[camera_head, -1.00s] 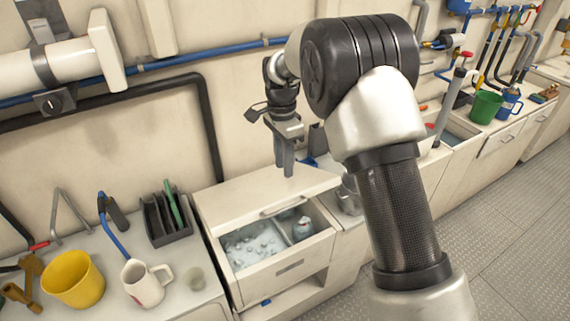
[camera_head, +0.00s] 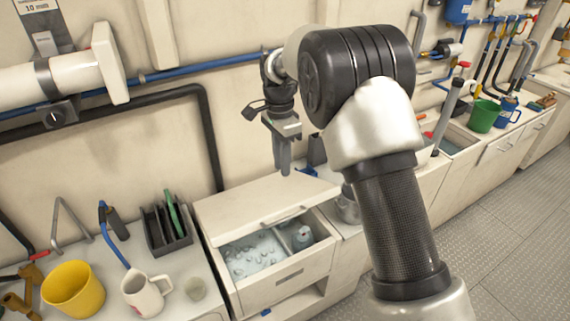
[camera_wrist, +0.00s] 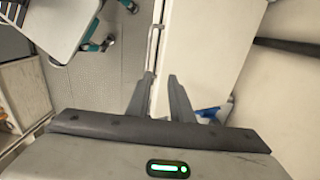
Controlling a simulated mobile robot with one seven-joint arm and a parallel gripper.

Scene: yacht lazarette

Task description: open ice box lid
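The ice box is a white cabinet with a pulled-out front (camera_head: 283,280); ice and a bottle-like item show inside its open top. Behind the opening lies a flat white lid panel (camera_head: 245,203) with a bar handle (camera_head: 287,214) along its front edge. In the wrist view a white panel (camera_wrist: 205,45) with a bar handle (camera_wrist: 153,45) lies ahead of the fingers. My gripper (camera_head: 283,172) hangs pointing down above the panel's back part, apart from the handle. In the wrist view my gripper (camera_wrist: 158,95) has its fingers spread with nothing between them.
A metal pot (camera_head: 347,207) stands right of the ice box. A black pipe (camera_head: 208,140) runs along the wall behind.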

